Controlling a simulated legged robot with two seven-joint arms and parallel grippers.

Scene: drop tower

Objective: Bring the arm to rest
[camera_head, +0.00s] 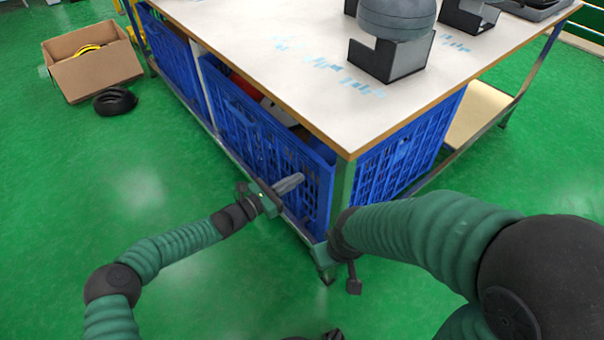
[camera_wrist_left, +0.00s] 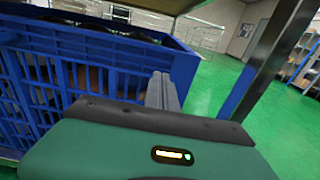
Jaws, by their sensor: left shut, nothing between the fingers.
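My left arm comes in from the left in the head view, bent and low beside the table. Its gripper (camera_head: 289,184) is shut and empty, with its grey fingers together, in front of a blue crate (camera_head: 247,131) under the table. The shut fingers (camera_wrist_left: 162,92) also show in the left wrist view, pointing toward the blue crate (camera_wrist_left: 95,48). I cannot tell whether they touch it. My right arm (camera_head: 430,228) reaches in from the right to the table's near corner. Its gripper end (camera_head: 353,278) is dark and small, and its fingers cannot be made out.
The white table (camera_head: 290,60) with a wooden edge stands close in front of both arms. A grey rounded object (camera_head: 396,12) rests in a black holder (camera_head: 390,62) on it. A cardboard box (camera_head: 95,72) and a black item (camera_head: 115,101) lie on the open green floor at left.

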